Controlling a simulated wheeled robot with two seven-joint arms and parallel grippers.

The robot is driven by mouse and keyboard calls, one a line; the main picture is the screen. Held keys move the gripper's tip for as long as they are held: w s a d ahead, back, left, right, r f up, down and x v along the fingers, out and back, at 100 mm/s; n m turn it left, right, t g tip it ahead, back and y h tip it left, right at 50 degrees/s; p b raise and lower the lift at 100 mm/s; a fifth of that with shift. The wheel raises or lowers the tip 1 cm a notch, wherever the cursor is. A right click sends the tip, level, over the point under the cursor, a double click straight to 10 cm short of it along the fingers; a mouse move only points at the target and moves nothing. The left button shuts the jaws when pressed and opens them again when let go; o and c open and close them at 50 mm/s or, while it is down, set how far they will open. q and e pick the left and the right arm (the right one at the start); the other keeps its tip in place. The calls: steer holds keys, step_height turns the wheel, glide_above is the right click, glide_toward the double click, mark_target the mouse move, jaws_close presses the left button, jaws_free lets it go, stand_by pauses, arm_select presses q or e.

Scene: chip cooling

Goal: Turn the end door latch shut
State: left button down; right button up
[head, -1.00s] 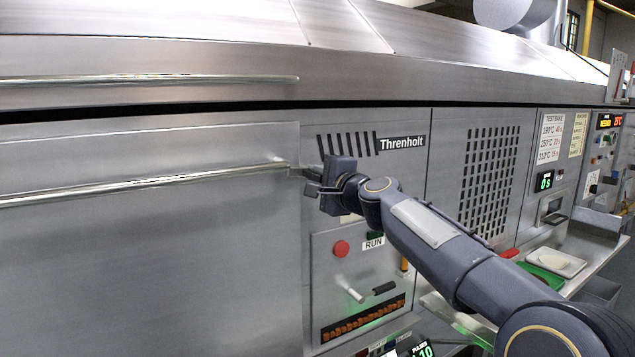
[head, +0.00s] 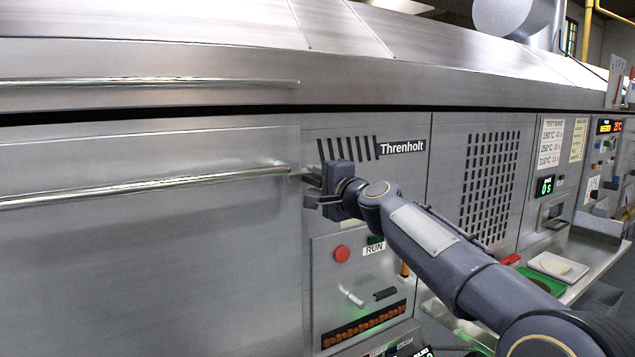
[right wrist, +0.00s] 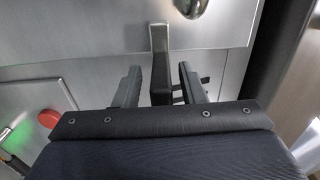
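The end door (head: 150,235) is a wide steel panel at the left of the head view, with its long bar handle (head: 140,188) across it. In the right wrist view the latch (right wrist: 159,45) is an upright lever, metallic above and dark below. My right gripper (right wrist: 160,72) is open, with one finger on each side of the lever and gaps visible. In the head view the right gripper (head: 313,188) is at the door's right edge and hides most of the latch. My left gripper is not in view.
Below the right gripper is a control panel with a red button (head: 342,253), a RUN label and a small crank handle (head: 385,294). A vented panel (head: 490,185) stands to the right. A shelf with a pale tray (head: 558,266) juts out at the far right.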

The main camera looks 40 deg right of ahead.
steer(key=s+b, duration=0.1)
steer(key=s, duration=0.6)
steer(key=shift+s+a, duration=0.4)
steer(key=shift+a, duration=0.05)
steer(key=s+a+f+n+g+y, duration=0.2)
steer(key=s+a+f+n+g, duration=0.2)
steer(key=s+a+f, duration=0.3)
steer(key=s+a+f+n+g+y, duration=0.1)
steer(key=s+a+f+n+g, duration=0.3)
steer(key=f, duration=1.2)
steer(key=s+a+f+n+g+y, duration=0.2)
steer(key=s+a+f+n+g, duration=0.2)
steer(key=s+a+f+n, duration=0.5)
steer(key=s+a+f, duration=0.3)
steer(key=s, duration=0.1)
steer(key=shift+s+f+y, duration=0.2)
steer(key=shift+s+y, duration=0.1)
steer(key=shift+s+d, duration=0.1)
steer(key=shift+d, duration=0.05)
